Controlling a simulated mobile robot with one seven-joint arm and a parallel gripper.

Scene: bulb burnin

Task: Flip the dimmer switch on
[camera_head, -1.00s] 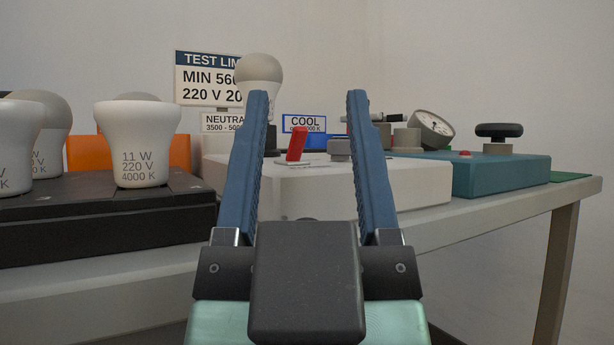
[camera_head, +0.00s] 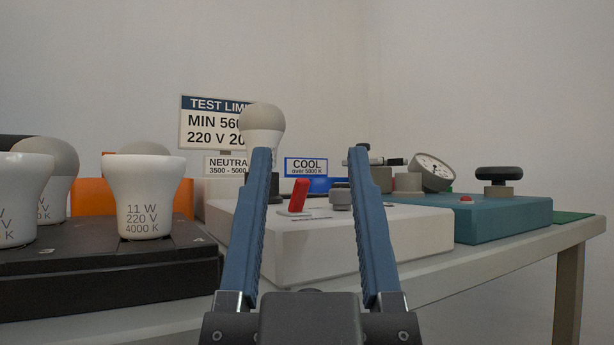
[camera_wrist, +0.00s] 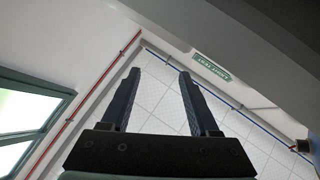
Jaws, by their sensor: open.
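The red switch lever (camera_head: 299,195) stands tilted on top of the white box (camera_head: 310,260), with a small label at its base. In the head view it shows between the two blue fingers of my gripper (camera_head: 312,155), which are apart with nothing held between them. The fingers are nearer the camera than the lever, and I see no contact with it. A grey knob (camera_head: 341,195) sits on the box to the right of the lever. The wrist view shows my open fingers (camera_wrist: 158,75) against the tiled floor; the switch is not in that view.
A black tray (camera_head: 100,295) with several bulbs, one marked 11 W (camera_head: 145,200), stands at the left. A bulb (camera_head: 262,125) stands upright behind the lever. A teal box (camera_head: 505,220) with a gauge (camera_head: 433,171) and a black knob (camera_head: 499,174) is at the right.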

